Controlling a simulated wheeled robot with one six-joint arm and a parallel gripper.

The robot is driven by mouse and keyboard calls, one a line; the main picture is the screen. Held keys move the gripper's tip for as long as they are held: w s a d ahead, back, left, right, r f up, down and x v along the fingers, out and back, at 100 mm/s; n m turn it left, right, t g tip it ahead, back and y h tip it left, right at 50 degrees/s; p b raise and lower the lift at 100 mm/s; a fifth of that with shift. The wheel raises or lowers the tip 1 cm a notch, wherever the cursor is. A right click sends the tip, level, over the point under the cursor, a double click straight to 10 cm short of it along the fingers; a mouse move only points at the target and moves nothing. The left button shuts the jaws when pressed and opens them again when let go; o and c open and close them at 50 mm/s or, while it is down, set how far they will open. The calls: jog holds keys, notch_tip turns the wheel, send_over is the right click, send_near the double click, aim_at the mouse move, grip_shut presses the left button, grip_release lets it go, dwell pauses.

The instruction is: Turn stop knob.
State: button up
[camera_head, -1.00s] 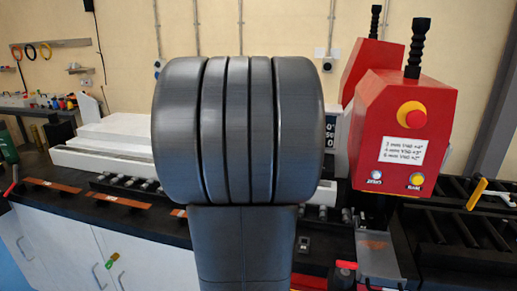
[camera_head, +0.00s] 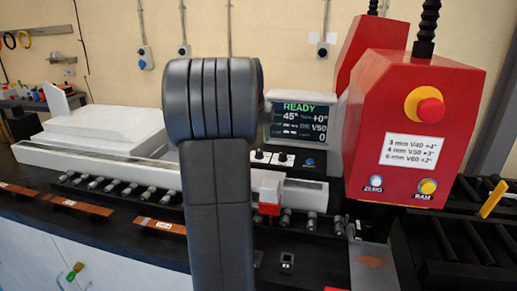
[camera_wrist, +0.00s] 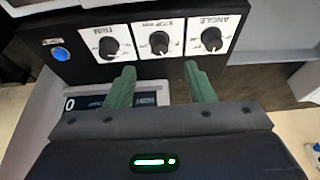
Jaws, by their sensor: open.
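The stop knob (camera_wrist: 159,43) is a black dial on a white plate marked STOP mm, upside down and central in the wrist view. The ANGLE knob (camera_wrist: 211,38) is right of it and the TRIM knob (camera_wrist: 108,47) left. My gripper (camera_wrist: 160,69) is open, its two green fingers apart and empty. In the picture, the fingertips lie just below the stop knob's plate, one to either side of the knob. I see no contact. In the head view my arm hides the gripper and part of the panel; two small knobs (camera_head: 270,156) show beside it.
A lit screen (camera_head: 300,122) reads READY, 45°. The red bender head (camera_head: 400,190) has a red-yellow emergency button (camera_head: 425,108). A blue button (camera_wrist: 60,54) sits beside the TRIM knob. Rollers (camera_head: 120,190) and copper bars (camera_head: 75,205) lie on the dark bench.

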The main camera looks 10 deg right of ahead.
aim_at(259, 151)
jog(key=x, duration=0.7)
jog(key=shift+w+f, duration=0.1)
jog(key=shift+f, duration=0.05)
jog(key=c, duration=1)
jog(key=shift+o, duration=0.2)
